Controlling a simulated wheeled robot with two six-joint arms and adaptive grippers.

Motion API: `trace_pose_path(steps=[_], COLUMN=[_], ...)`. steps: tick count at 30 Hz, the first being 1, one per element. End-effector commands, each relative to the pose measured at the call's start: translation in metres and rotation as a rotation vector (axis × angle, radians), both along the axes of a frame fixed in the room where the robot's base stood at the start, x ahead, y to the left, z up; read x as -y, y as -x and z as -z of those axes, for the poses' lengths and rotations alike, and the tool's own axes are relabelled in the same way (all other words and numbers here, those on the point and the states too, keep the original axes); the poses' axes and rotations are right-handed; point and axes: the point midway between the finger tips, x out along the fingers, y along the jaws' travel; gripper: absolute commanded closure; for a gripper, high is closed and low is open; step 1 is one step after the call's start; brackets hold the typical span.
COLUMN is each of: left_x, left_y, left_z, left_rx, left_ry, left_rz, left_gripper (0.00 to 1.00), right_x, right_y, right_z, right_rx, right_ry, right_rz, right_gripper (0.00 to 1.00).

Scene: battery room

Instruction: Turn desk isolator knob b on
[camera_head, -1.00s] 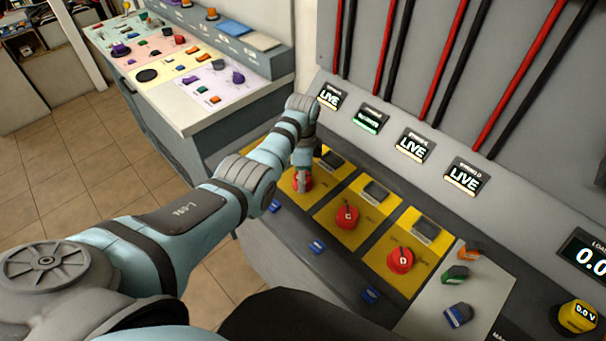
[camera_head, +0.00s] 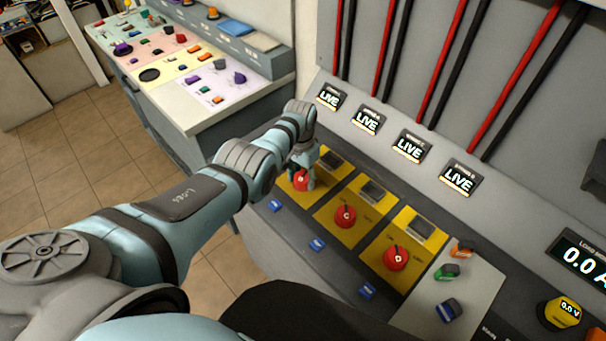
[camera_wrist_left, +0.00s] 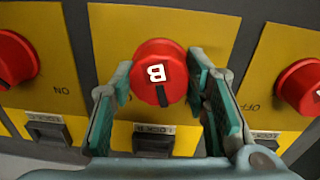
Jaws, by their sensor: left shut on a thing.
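Knob B (camera_wrist_left: 150,55) is a red round knob with a white B and a dark pointer mark, on a yellow plate. In the left wrist view its pointer mark faces down, toward the Lock B window (camera_wrist_left: 152,140). My left gripper (camera_wrist_left: 160,75) has its two teal-padded fingers around the knob, one on each side, and is shut on it. In the head view the gripper (camera_head: 303,174) reaches down over knob B and partly hides it. The second display (camera_head: 367,120) reads LIVE. My right gripper is not in view.
Red knobs C (camera_head: 345,216) and D (camera_head: 396,257) sit to the right on their own yellow plates. Small blue tags (camera_head: 317,244) lie along the front edge. Orange, green and blue items (camera_head: 448,273) lie on a pale plate. A second desk (camera_head: 190,80) stands behind left.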

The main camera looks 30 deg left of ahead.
Motion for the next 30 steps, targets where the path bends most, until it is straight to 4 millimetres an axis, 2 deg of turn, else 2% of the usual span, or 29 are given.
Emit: trace_pose_path(steps=[15,30], left_x=[0.0006,0.0005], left_y=[0.0027,0.0028], left_z=[0.0015,0.0022], left_rx=[-0.007,-0.007], left_ry=[0.001,0.000], left_rz=[-0.404,-0.518], left_gripper=[0.86,0.86], right_x=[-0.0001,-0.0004], right_y=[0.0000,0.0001], right_z=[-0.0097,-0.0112], right_rx=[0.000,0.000], right_ry=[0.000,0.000], right_rz=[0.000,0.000], right_gripper=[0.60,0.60])
